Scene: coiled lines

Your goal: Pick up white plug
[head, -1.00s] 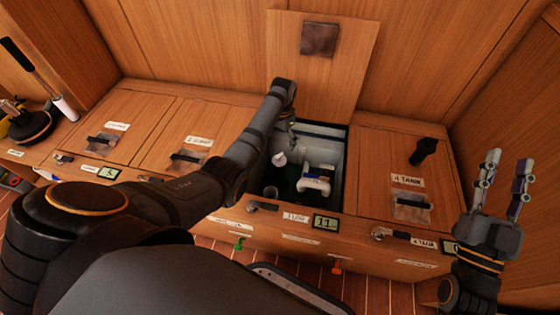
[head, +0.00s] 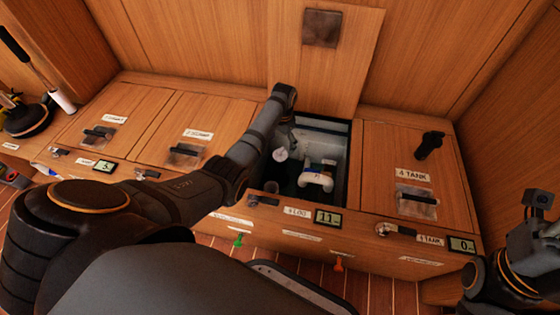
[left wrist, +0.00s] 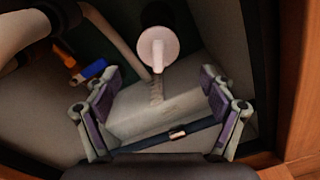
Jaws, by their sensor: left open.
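The white plug (head: 281,155) is in the open locker in the middle of the bench. In the left wrist view the plug (left wrist: 158,48) shows as a pale round disc with a narrow stem below it. My left gripper (left wrist: 158,82) is open and empty. In that view its two fingers stand apart to the left and right, and the plug appears beyond and between their tips. In the head view my left arm reaches down into the locker, and its gripper (head: 287,135) is small and partly hidden. My right arm shows at the right edge, but its fingers are out of frame.
The locker holds a white pipe fitting (head: 316,178), and a blue lighter-like item (left wrist: 90,70) lies left of the plug. The locker's walls are close around my left gripper. The raised lid (head: 322,60) leans behind. A black-handled item (head: 430,145) stands on the right lid.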

